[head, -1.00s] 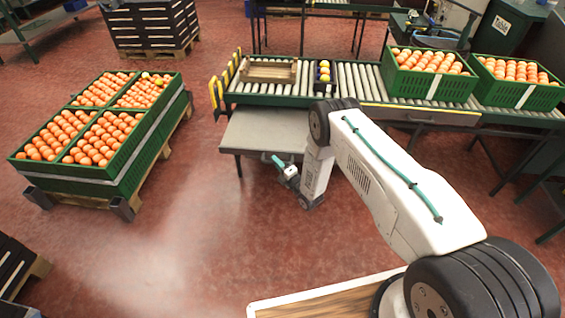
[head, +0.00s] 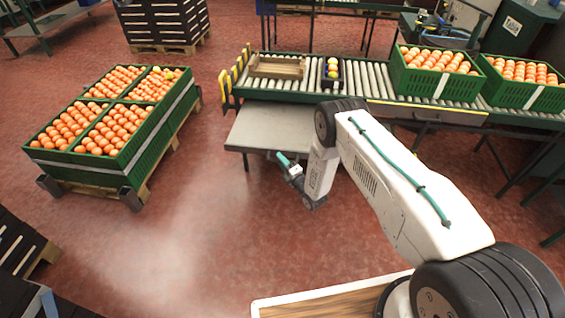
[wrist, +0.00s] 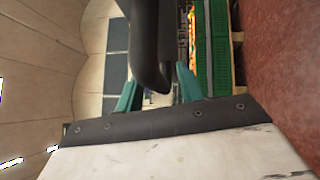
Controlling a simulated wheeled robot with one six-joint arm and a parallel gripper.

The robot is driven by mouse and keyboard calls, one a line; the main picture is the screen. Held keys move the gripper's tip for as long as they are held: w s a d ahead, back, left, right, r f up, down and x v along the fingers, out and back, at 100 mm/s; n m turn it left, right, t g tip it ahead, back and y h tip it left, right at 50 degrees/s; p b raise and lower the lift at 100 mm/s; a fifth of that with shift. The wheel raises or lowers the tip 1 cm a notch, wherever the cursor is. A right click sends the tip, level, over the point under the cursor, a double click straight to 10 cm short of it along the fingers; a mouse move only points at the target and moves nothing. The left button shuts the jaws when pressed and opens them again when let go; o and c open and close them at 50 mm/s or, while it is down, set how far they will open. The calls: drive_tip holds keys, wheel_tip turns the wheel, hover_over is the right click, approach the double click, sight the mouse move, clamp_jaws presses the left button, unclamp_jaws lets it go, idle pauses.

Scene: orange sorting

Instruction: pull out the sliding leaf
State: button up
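The sliding leaf (head: 270,128) is a flat grey panel under the left end of the roller conveyor. It juts out towards me. My gripper (head: 281,159) is at its front edge in the head view, pointing left. In the wrist view the teal fingers of my gripper (wrist: 158,88) stand on both sides of a dark bar-like part (wrist: 150,45) at the leaf's edge and appear closed on it. The exact contact is partly hidden by that dark part.
The roller conveyor (head: 370,88) carries a wooden tray (head: 277,73), a small dark crate and two green orange crates. A pallet of green orange crates (head: 150,135) stands left. Red floor is clear between the pallet and my arm.

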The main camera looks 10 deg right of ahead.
drive_tip(key=shift+s, duration=0.1)
drive_tip(key=v, duration=0.7)
drive_tip(key=shift+s+d, duration=0.2)
drive_tip(key=shift+s, duration=0.1)
drive_tip(key=shift+f, duration=0.1)
